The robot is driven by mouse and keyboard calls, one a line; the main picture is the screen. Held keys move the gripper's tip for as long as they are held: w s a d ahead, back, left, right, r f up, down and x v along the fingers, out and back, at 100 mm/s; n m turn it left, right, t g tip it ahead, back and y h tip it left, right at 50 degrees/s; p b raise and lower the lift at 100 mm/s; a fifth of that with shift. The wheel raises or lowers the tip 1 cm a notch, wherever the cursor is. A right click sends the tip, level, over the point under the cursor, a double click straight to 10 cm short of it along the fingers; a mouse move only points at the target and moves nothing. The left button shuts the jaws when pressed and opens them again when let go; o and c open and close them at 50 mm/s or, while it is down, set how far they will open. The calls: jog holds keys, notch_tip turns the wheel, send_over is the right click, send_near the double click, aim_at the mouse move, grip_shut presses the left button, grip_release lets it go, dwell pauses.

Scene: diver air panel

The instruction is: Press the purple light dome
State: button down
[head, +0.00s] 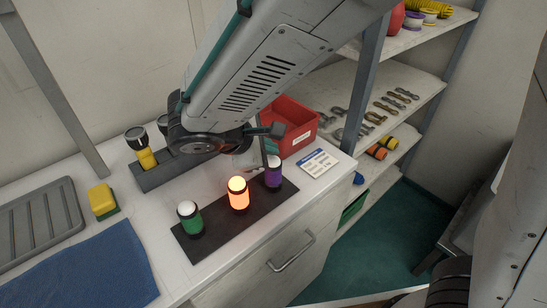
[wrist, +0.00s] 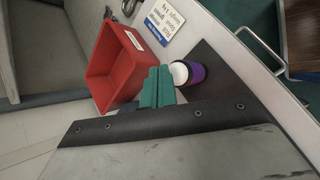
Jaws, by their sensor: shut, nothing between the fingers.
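The purple light (head: 273,176) stands upright at the right end of a black strip (head: 222,229), with a pale dome on a purple body. In the wrist view the purple light (wrist: 194,74) is just right of my fingertips, with a visible gap. My gripper (wrist: 158,72) shows there as two teal fingers shut together and empty. In the head view my gripper (head: 270,148) is partly hidden by its own dark wrist, above and slightly behind the purple light. An orange light (head: 239,197) glows mid-strip, and a green light (head: 190,219) with a white top stands at the left end.
A red bin (head: 302,121) and a white label card (head: 317,163) lie behind and right of the strip. Black-topped flashlights (head: 140,148) stand in a grey holder at left. A yellow sponge (head: 102,200), blue cloth (head: 95,268) and grey tray (head: 40,222) lie farther left.

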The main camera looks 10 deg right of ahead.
jog(key=shift+r, duration=0.1)
jog(key=shift+r, duration=2.9)
